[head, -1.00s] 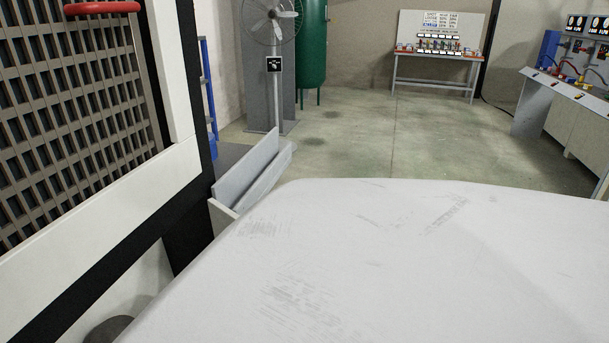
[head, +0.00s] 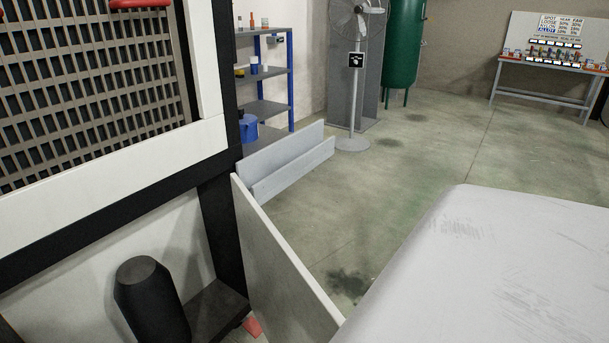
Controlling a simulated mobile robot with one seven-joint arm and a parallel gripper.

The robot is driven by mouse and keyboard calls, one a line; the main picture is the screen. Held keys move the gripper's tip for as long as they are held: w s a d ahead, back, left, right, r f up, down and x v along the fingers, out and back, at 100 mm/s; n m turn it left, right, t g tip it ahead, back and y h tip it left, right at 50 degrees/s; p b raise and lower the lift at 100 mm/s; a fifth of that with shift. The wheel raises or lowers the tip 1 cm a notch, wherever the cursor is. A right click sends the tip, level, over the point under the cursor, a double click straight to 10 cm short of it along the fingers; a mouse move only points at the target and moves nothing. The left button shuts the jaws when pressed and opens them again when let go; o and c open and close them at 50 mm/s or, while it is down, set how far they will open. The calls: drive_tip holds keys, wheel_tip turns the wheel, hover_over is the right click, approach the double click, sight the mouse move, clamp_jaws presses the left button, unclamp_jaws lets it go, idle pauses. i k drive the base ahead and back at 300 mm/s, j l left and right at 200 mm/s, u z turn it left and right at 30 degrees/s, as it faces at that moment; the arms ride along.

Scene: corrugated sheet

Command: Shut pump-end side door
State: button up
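A pale flat panel (head: 282,262), which looks to be the side door, stands swung out from the black frame post (head: 222,225) of the white-and-black machine housing. I see it at a steep angle, its top edge running from the post toward the lower middle of the head view. Its lower near end is cut off by the frame and by the large white surface on the right. The opening left of it shows a dark cylinder (head: 150,300) inside the housing. My gripper is not in view.
A large scuffed white surface (head: 510,270), probably part of my arm, fills the lower right. Two pale sheets (head: 290,165) stand low beyond the panel. A blue-post shelf (head: 265,80), a fan (head: 357,90) and a green tank (head: 404,45) stand behind. Open floor lies between.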

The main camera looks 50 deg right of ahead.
sight(288, 304)
drive_tip(key=k+l, duration=0.25)
drive_tip(key=l, duration=0.2)
drive_tip(key=k+l, duration=0.25)
drive_tip(key=l, duration=0.15)
drive_tip(key=k+l, duration=0.1)
drive_tip(key=l, duration=1.55)
drive_tip(key=k+l+u, duration=0.35)
drive_tip(key=l, duration=0.2)
drive_tip(key=k+l+u, duration=0.3)
drive_tip(key=l, duration=0.2)
drive_tip(key=j, duration=0.3)
drive_tip(key=i+j, duration=0.1)
drive_tip(key=j, duration=0.2)
